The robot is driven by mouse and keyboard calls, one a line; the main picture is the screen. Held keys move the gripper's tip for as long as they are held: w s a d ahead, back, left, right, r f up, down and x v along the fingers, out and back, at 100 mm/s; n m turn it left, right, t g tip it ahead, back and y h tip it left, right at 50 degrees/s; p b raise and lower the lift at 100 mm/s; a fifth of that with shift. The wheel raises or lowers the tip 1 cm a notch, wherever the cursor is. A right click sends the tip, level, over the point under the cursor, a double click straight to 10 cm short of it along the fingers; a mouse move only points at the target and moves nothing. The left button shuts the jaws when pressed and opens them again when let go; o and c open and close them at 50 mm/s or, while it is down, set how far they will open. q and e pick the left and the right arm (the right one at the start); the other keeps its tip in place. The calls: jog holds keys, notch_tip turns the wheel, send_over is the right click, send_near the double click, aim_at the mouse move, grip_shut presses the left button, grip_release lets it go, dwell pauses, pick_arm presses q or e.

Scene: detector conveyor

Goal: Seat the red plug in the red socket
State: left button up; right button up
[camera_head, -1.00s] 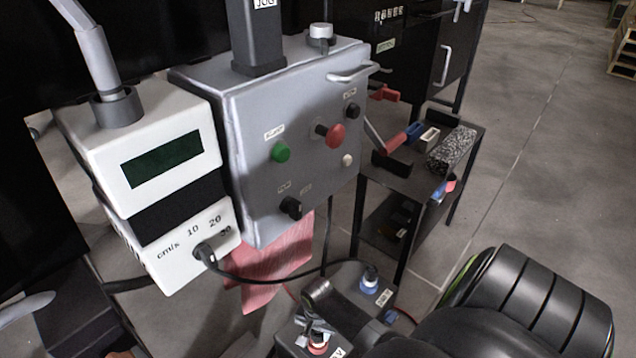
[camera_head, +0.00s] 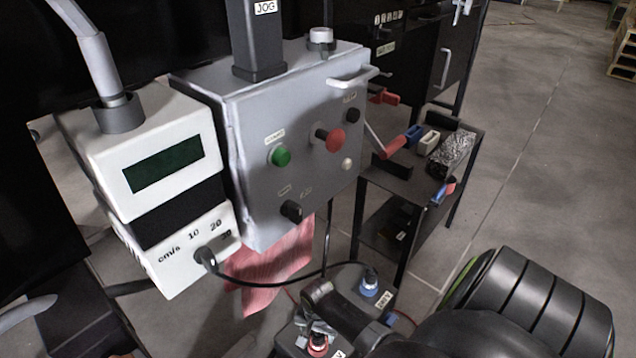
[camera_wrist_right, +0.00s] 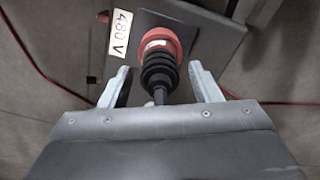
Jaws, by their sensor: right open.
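The red plug (camera_wrist_right: 158,74) has a black ribbed body. In the right wrist view it stands in the red ring of the red socket (camera_wrist_right: 172,37), beside a "480 V" label. I cannot tell whether any gap is left between them. My right gripper (camera_wrist_right: 159,70) is open, with one pale finger on each side of the black body and space visible at both sides. In the head view the red socket (camera_head: 318,349) shows low in the frame, with my right gripper (camera_head: 318,328) over it, partly hidden by my wrist. My left gripper is not in view.
A blue connector (camera_head: 370,284) stands on the same dark box, to the right. A black cable (camera_head: 270,277) runs from the white speed unit (camera_head: 190,250) towards the box. The grey button cabinet (camera_head: 300,140) and a dark shelf cart (camera_head: 410,180) stand behind.

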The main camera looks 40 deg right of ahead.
notch_tip(320, 180, up, 11)
jog(key=p, duration=0.5)
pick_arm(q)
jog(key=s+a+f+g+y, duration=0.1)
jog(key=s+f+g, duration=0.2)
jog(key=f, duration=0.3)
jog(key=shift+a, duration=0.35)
pick_arm(e)
jog(key=s+a+r+n+t, duration=0.1)
jog(key=s+a+n, duration=0.2)
jog(key=s, duration=0.6)
jog(key=s+a+r+n+t, duration=0.1)
jog(key=s+a+r+n, duration=0.1)
jog(key=s+n, duration=0.6)
jog(key=shift+s+a, duration=0.5)
jog(key=shift+a, duration=0.2)
